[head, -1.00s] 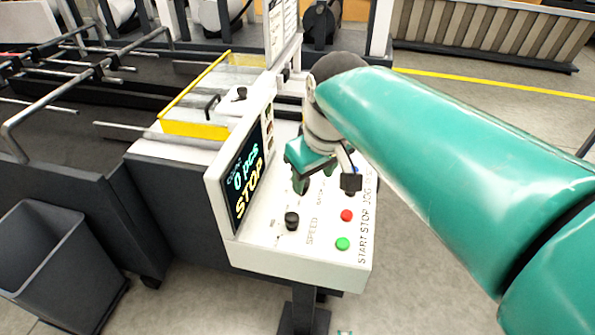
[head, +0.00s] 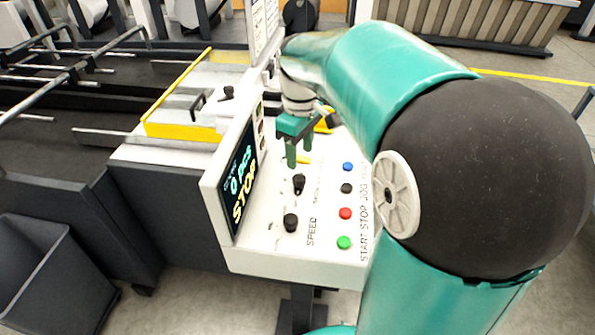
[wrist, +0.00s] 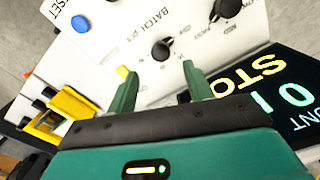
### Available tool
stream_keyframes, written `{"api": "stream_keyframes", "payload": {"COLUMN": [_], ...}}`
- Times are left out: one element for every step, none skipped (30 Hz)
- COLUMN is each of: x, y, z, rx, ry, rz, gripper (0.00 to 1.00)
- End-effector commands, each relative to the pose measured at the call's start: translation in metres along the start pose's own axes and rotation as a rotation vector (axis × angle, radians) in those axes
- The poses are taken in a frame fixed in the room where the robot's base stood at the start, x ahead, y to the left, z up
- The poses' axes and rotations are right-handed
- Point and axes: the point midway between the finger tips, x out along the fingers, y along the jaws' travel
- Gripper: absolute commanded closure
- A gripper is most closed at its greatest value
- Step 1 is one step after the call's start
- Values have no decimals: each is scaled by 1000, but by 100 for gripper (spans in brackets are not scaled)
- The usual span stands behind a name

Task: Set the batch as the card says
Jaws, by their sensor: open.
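My gripper (head: 299,152) is open and empty over the far part of the white control panel (head: 272,258), close to the display. In the wrist view its two green fingers (wrist: 162,86) stand apart. A black knob (wrist: 161,49) sits beyond the fingertips beside the lettering BATCH; it also shows in the head view (head: 299,184). The display (head: 240,187) reads 0 pcs and STOP. The card (head: 262,25) stands at the back; its text is too small to read.
A speed knob (head: 291,222) sits near the panel's front. Blue (head: 347,166), black (head: 346,188), red (head: 345,213) and green (head: 343,242) buttons line the right side. A yellow-edged feed table (head: 180,130) lies behind left. A grey bin (head: 45,260) stands at left.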

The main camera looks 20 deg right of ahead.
Motion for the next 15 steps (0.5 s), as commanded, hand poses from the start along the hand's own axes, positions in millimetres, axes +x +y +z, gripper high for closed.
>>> {"api": "stream_keyframes", "payload": {"x": [11, 17, 25, 31, 37, 44, 49, 53, 58, 62, 65, 68, 71, 72, 74], "y": [0, -1, -1, -1, -1, -1, -1, -1, 0, 0, 0, 0, 0, 0, 0], "z": [0, 0, 0, -1, -1, -2, -2, -2, -2, -3, -3, -4, -4, -4, -4], "rx": [0, 0, 0, 0, 0, 0, 0, 0, 0, 0, 0, 0, 0, 0, 0], "ry": [-2, -3, -2, -2, -2, -2, -1, -2, 0, 0, 0, 0, 0, 0, 0], "rz": [-2, -3, -2, -2, -2, -2, -2, -2, -1, -1, -1, 0, 0, 0, 0], "gripper": [49, 49, 49, 49, 49, 49, 49, 49, 49, 49, 49, 49, 49, 49, 49]}}
